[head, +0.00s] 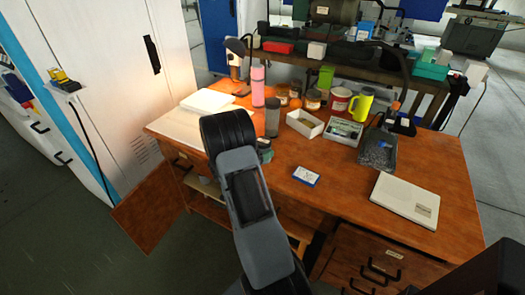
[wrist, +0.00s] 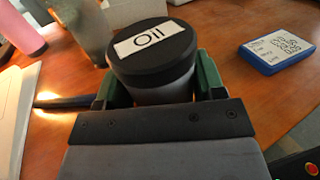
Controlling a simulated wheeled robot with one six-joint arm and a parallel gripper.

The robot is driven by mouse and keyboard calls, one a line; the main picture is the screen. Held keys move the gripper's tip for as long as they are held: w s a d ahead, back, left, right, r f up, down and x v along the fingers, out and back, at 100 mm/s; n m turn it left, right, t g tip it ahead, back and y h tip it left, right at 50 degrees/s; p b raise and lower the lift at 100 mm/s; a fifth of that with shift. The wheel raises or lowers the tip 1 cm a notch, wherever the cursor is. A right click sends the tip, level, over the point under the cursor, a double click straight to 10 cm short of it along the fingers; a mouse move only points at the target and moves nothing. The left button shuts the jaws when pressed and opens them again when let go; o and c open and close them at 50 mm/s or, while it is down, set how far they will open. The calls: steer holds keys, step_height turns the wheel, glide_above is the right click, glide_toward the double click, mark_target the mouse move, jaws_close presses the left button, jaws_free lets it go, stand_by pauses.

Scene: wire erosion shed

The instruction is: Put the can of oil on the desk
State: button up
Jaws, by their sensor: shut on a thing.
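The can of oil (wrist: 150,62) has a black lid with a white "Oil" label and a grey body. My gripper (wrist: 157,88) is shut on it, with a green finger on each side of the body. The can looks upright, over the brown wooden desk (wrist: 225,105). I cannot tell whether its base touches the top. In the head view the desk (head: 340,200) fills the middle, and my arm hides the can and most of the gripper.
A blue and white box (wrist: 277,48) lies right of the can; it also shows in the head view (head: 306,176). A pink bottle (head: 258,86), a grey cup (head: 272,117) and a white tray (head: 305,123) stand behind. The front right holds a cream case (head: 405,200). A cupboard door (head: 150,212) hangs open.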

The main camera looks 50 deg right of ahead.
steer(key=shift+f, duration=0.15)
steer(key=o, duration=0.6)
steer(key=shift+f, duration=0.1)
steer(key=o, duration=0.5)
steer(key=shift+c, duration=0.2)
